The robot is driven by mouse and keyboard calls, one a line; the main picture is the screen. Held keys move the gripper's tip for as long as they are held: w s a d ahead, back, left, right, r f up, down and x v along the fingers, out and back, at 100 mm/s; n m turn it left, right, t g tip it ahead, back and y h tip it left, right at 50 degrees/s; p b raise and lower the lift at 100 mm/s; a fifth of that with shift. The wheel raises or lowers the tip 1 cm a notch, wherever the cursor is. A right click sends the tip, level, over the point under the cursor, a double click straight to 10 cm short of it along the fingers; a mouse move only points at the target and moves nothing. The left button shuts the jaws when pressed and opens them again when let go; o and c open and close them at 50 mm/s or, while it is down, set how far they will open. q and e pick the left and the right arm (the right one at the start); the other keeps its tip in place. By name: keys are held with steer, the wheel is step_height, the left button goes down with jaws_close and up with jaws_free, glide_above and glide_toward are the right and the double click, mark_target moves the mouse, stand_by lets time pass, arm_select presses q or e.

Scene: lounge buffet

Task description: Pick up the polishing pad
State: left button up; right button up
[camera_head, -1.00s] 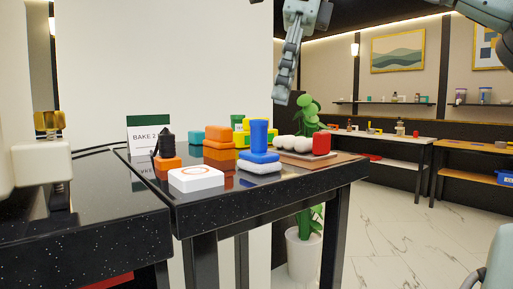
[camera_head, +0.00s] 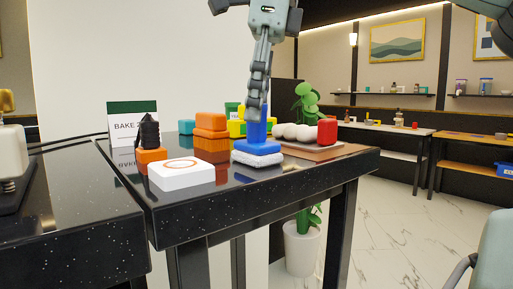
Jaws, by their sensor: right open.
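The polishing pad (camera_head: 257,149) stands on the black speckled table (camera_head: 290,196), near its front edge. It has a blue upright handle, a blue base and a white fuzzy underside. My right gripper (camera_head: 257,112) comes down from the top of the head view and is open, seen nearly edge-on. Its fingers overlap the upper part of the blue handle in the picture and hide some of it. I cannot tell whether they touch it or are around it. My left gripper is not in view.
A white box with an orange ring (camera_head: 181,174) lies left of the pad. Orange blocks (camera_head: 211,134) stand behind left. A small sign (camera_head: 124,123) stands at the left.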

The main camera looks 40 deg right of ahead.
steer(key=shift+f, duration=0.35)
steer(key=shift+c, duration=0.3)
jaws_close()
steer(key=shift+r, duration=0.15)
